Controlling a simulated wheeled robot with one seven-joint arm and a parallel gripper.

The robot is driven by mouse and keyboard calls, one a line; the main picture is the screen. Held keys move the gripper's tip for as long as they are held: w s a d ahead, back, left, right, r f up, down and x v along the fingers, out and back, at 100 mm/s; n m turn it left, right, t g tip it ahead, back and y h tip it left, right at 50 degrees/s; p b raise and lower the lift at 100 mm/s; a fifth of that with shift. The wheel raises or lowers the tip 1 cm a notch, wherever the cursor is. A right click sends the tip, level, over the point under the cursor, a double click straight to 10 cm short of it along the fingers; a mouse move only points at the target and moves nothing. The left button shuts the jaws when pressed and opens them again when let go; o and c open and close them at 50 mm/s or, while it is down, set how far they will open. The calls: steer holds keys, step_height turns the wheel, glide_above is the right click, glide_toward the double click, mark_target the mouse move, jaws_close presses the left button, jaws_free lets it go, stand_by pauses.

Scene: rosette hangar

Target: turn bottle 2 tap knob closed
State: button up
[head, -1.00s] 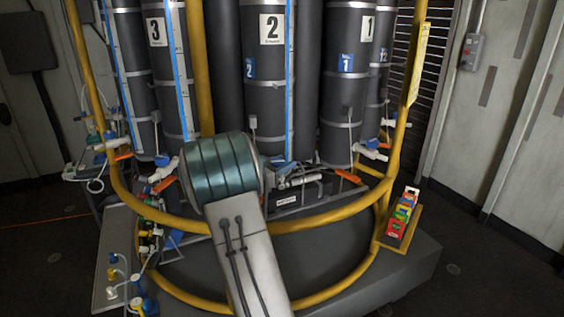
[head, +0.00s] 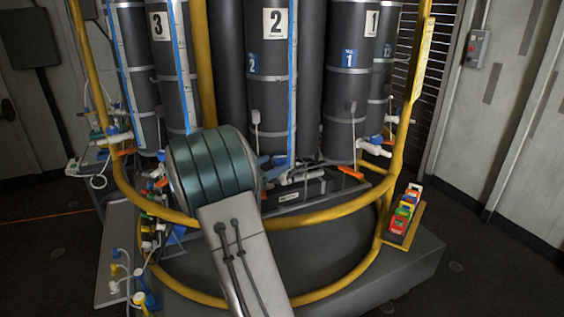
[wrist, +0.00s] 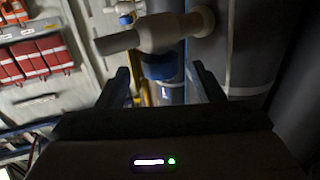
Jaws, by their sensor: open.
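Bottle 2 (head: 272,100) is a dark grey cylinder with a "2" label, upright in the middle of the head view. At its foot are white and blue tap fittings (head: 300,178), partly hidden by my arm. In the wrist view a pale tap body with a side pipe (wrist: 168,32) has a blue collar or knob (wrist: 163,68) under it. My gripper (wrist: 162,80) is open, its two dark fingers to either side of and below the blue part. Contact cannot be told. My gripper is hidden behind my arm in the head view.
Bottle 3 (head: 172,70) stands left and bottle 1 (head: 348,90) right, with further taps. A yellow rail (head: 315,217) curves across the front. A tray of small coloured boxes (head: 400,230) sits at the right. Red packs (wrist: 30,60) show at the left of the wrist view.

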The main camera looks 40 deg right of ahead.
steer(key=a, duration=0.7)
steer(key=shift+s+a, duration=0.35)
steer(key=shift+a, duration=0.05)
